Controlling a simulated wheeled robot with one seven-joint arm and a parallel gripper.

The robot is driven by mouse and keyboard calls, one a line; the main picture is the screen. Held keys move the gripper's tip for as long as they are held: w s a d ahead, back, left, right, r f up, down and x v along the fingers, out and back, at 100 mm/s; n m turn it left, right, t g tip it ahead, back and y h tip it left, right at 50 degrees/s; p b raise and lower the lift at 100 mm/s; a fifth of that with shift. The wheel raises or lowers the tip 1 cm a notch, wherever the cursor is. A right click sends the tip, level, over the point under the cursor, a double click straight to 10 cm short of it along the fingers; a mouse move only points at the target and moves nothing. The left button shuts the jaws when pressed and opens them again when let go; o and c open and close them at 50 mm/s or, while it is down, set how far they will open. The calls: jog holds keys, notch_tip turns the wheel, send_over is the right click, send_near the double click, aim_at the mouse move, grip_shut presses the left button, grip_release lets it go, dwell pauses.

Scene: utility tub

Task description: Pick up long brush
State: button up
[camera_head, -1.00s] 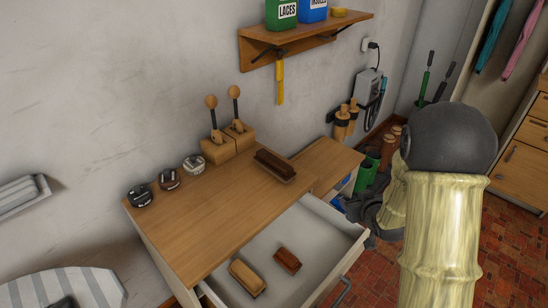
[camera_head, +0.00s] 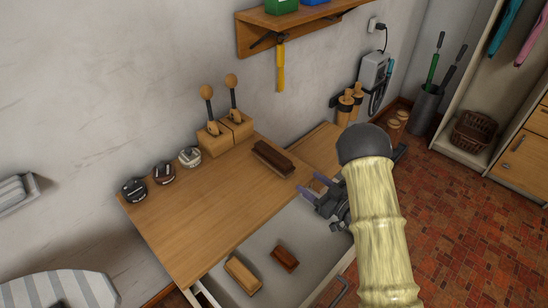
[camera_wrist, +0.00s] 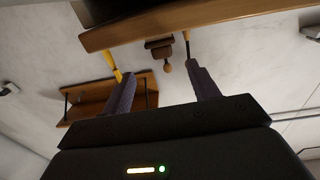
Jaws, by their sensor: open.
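Three brushes show in the head view. A long dark brown brush (camera_head: 274,158) lies on the wooden cabinet top, near its right edge. A light tan brush (camera_head: 243,275) and a shorter reddish-brown brush (camera_head: 285,258) lie apart in the open drawer (camera_head: 318,247) below. My gripper (camera_head: 308,202) is open and empty, to the right of the cabinet top, near the drawer's right back corner. The wrist view shows its two spread fingers (camera_wrist: 160,78) with nothing between them. No brush can be made out clearly there.
Wooden stands with round-knobbed rods (camera_head: 222,130) and several round tins (camera_head: 164,173) line the cabinet's back edge. A wall shelf (camera_head: 290,27) with a yellow hanging tool (camera_head: 281,68) is above. The middle of the cabinet top is clear.

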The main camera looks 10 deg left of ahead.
aim_at(290, 168)
jog(key=x, duration=0.6)
jog(key=shift+w+a+p, duration=0.25)
jog(key=shift+a+p, duration=0.05)
jog(key=shift+p, duration=0.1)
jog(key=shift+a, duration=0.1)
jog(key=shift+w+a, duration=0.15)
jog(key=shift+a, duration=0.15)
jog(key=x, duration=0.4)
jog(key=shift+w+a+r+p, duration=0.1)
jog(key=shift+a+p, duration=0.1)
jog(key=shift+p, duration=0.2)
jog(key=c, duration=1.1)
